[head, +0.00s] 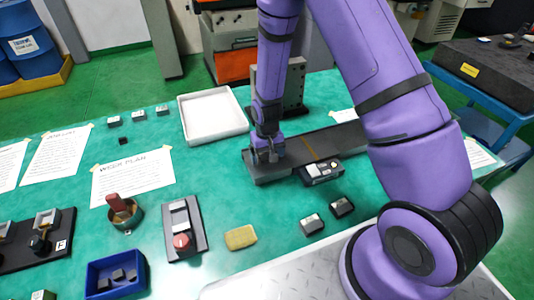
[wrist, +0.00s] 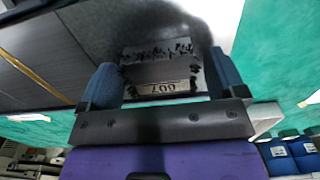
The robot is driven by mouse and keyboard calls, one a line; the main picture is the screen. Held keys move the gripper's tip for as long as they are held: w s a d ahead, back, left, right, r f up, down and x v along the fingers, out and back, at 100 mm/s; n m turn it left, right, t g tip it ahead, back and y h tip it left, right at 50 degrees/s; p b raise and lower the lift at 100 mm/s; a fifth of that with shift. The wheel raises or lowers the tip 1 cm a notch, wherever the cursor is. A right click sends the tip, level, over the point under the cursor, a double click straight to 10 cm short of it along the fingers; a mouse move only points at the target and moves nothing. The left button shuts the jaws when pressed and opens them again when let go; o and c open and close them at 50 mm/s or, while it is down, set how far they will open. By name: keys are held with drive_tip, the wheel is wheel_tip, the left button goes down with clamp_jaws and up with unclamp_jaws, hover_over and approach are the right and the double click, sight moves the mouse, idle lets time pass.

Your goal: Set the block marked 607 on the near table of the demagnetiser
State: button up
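The demagnetiser is a long dark grey bed with an orange line across its middle (head: 310,150) and a small control box (head: 320,171) in front. My gripper (head: 267,154) points down over the bed's left end, the near table (head: 270,175). In the wrist view, the block marked 607 (wrist: 160,72) sits between the two fingers of my gripper (wrist: 165,78), filling the space between them. Its number label reads upside down. The fingers appear shut on it. The block is at or just above the table surface; I cannot tell if it touches.
Two small dark blocks (head: 312,224) (head: 342,207) lie in front of the bed. A white tray (head: 212,113) stands behind left. Several small blocks (head: 138,116), paper sheets (head: 130,178), a yellow pad (head: 240,237) and a blue bin (head: 115,275) are on the green bench.

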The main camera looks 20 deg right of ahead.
wheel_tip(320, 180, up, 13)
wheel_tip(320, 180, up, 11)
drive_tip(key=t, duration=0.1)
hover_over(267, 154)
drive_tip(key=s+d, duration=0.2)
drive_tip(key=s, duration=0.1)
drive_tip(key=s+d+r+t, duration=0.1)
drive_tip(key=s+d+r, duration=0.1)
drive_tip(key=s+r, duration=0.6)
drive_tip(key=s+d+r+t, duration=0.3)
drive_tip(key=s+r, duration=0.9)
drive_tip(key=s, duration=0.4)
drive_tip(key=shift+r, duration=0.2)
